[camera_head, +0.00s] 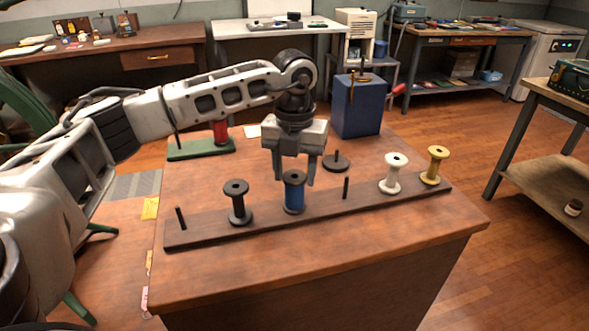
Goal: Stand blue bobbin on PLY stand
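The blue bobbin (294,197) stands upright on a long dark rack (265,222) on the table, with dark end discs. My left gripper (294,180) is directly above it, pointing down. Its fingers are apart, one on each side of the bobbin's top; contact cannot be told. No PLY label is legible. A small round dark stand (337,164) with an upright peg sits empty behind the rack. A green base (200,149) bearing a red bobbin (220,132) lies at the back left, partly behind my arm. My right gripper is out of view.
On the rack stand a black bobbin (238,204), a white bobbin (393,174) and a yellow bobbin (434,166). Bare pegs show at its left end and right of the blue bobbin. A blue box (357,106) stands at the table's back. The table front is clear.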

